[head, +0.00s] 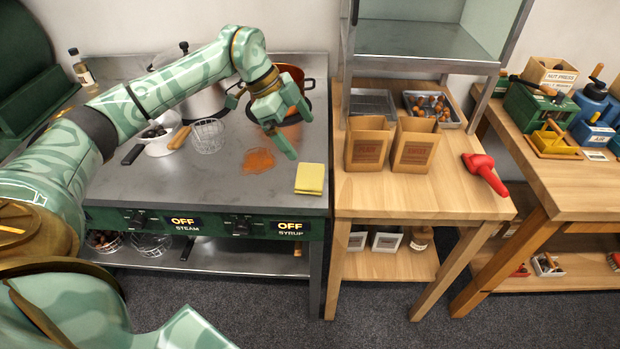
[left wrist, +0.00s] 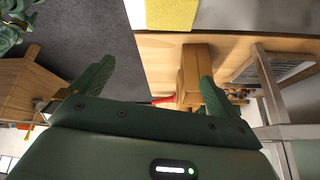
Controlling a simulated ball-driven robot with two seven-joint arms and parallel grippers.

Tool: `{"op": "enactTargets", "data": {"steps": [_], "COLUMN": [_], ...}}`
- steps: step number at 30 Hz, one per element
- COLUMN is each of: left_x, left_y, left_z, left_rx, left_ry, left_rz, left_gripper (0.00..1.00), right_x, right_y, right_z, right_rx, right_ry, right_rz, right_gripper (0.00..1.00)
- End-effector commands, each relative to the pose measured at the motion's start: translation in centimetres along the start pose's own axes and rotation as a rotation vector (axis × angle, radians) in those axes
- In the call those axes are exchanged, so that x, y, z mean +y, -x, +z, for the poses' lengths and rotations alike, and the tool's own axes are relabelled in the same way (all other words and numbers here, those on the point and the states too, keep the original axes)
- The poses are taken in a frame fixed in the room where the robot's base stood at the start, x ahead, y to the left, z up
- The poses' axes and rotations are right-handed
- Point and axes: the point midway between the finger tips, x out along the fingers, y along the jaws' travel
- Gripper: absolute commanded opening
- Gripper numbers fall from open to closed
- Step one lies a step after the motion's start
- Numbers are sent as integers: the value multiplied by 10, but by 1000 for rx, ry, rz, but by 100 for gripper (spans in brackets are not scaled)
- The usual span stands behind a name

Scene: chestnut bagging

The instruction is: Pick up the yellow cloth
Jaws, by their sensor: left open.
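The yellow cloth (head: 310,179) lies folded on the steel stove top near its front right corner. It also shows in the left wrist view (left wrist: 171,13) at the top edge, partly cut off. My left gripper (head: 291,133) is open and empty above the stove, up and to the left of the cloth and apart from it. Its two fingers (left wrist: 155,87) stand wide apart in the left wrist view with nothing between them. My right gripper does not show.
An orange spill (head: 258,161) is left of the cloth. An orange pot (head: 290,88) stands behind my left gripper. A wire basket (head: 208,136) is to the left. Two paper bags (head: 368,144) and a red scoop (head: 484,172) are on the wooden table (head: 420,200) to the right.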

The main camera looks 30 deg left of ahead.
Motion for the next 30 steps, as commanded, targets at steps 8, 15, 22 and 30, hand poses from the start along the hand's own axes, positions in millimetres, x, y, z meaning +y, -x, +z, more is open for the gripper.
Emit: {"op": "enactTargets", "data": {"steps": [8,15,22,30], "left_x": [-5,-4,-4,-6], "left_y": [3,-57,-81,-114], "left_z": [34,40,42,51], "left_rx": [-121,-117,-116,-117], "left_ry": [183,179,177,177], "left_rz": [6,7,3,7], "left_gripper": [100,100,100,100], "right_x": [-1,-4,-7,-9], "right_y": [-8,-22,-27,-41], "right_z": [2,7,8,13], "right_rx": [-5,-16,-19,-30], "right_ry": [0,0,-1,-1], "right_rz": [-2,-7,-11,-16], "right_gripper": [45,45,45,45]}}
